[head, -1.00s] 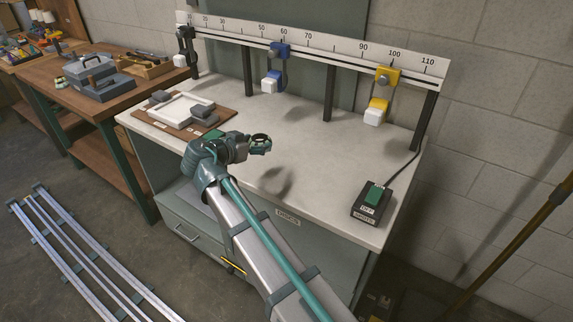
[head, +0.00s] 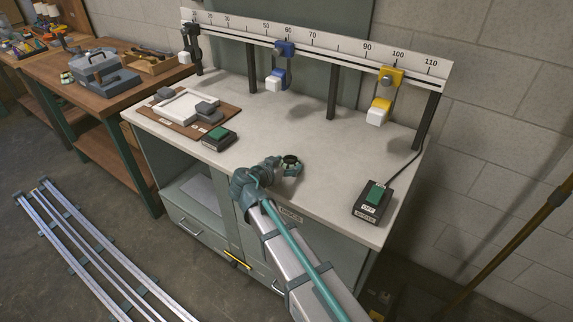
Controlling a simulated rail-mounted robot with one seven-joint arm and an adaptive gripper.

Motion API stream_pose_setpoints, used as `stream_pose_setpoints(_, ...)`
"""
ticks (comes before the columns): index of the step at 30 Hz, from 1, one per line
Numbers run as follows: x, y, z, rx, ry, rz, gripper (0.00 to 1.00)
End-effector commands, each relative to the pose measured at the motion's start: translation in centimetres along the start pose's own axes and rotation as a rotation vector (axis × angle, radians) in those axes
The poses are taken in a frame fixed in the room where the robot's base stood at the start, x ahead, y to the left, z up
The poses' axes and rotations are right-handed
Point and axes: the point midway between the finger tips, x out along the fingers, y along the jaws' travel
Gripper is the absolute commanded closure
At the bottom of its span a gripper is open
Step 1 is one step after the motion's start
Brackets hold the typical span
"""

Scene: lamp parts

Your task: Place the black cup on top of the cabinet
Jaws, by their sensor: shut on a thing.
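My gripper (head: 290,168) is at the front middle of the pale worktop on the grey-green cabinet (head: 270,120). It is shut on a small dark round thing (head: 290,160), seen from above between teal finger parts. This may be the black cup; its shape is mostly hidden by the gripper. I cannot tell whether it touches the worktop. No other black cup shows clearly.
A scale rail (head: 330,50) with black, blue and yellow clamps spans the worktop's back. A brown board (head: 229,117) with a white tray and a green-topped block (head: 219,138) are at left. A black switch box (head: 372,202) is at right. The worktop's middle is clear.

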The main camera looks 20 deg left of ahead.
Motion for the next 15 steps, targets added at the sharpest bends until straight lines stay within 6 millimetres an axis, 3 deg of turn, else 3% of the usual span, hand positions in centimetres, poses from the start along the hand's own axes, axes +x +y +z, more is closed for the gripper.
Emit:
stream_pose_setpoints(14,0.24,-0.01,0.57,0.000,0.001,0.000,0.67)
stream_pose_setpoints(15,0.19,0.00,0.45,0.000,0.001,0.000,0.27)
